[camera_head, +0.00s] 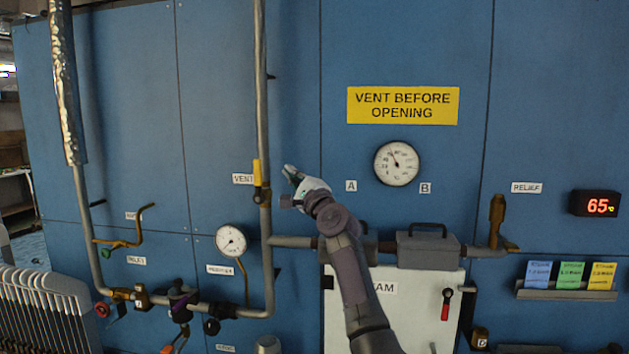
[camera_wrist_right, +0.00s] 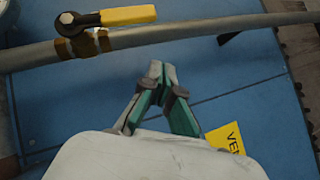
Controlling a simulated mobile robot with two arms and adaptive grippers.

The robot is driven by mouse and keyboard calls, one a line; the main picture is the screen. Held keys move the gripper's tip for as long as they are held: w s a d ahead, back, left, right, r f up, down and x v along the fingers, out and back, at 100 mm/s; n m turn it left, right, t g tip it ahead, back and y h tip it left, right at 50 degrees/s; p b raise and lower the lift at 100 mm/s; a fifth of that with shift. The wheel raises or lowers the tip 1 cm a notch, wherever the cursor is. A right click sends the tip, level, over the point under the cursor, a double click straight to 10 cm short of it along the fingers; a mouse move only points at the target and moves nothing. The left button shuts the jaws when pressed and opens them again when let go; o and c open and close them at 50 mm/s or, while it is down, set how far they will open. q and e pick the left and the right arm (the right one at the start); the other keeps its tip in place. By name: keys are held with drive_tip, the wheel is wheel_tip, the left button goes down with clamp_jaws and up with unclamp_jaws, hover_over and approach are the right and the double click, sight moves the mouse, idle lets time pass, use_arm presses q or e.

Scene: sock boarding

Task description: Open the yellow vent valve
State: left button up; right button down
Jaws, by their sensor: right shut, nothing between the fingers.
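The yellow vent valve handle (camera_head: 257,172) is on the vertical grey pipe at the middle left, beside the white VENT label (camera_head: 243,179). The handle points up, along the pipe, from a brass valve body (camera_head: 262,196). In the right wrist view the yellow handle (camera_wrist_right: 128,15) lies at the top, roughly parallel to the pipe. My right gripper (camera_head: 290,172) is just right of the handle in the head view, apart from it. In the right wrist view its fingertips (camera_wrist_right: 160,68) are together, with nothing between them. My left gripper is not in view.
The blue panel carries a yellow VENT BEFORE OPENING sign (camera_head: 403,105) and a round gauge (camera_head: 397,163) to the right. A horizontal pipe (camera_head: 292,241) runs below my right gripper. A second gauge (camera_head: 231,240) is at lower left. The panel above the gripper is clear.

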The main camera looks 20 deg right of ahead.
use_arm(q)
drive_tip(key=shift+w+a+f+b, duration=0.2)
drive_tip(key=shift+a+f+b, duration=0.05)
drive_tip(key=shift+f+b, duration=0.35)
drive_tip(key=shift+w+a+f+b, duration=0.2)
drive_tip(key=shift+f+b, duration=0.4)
use_arm(e)
drive_tip(key=s, duration=0.7)
drive_tip(key=shift+s+d, duration=0.2)
drive_tip(key=shift+d, duration=0.05)
drive_tip(key=shift+d+f, duration=0.1)
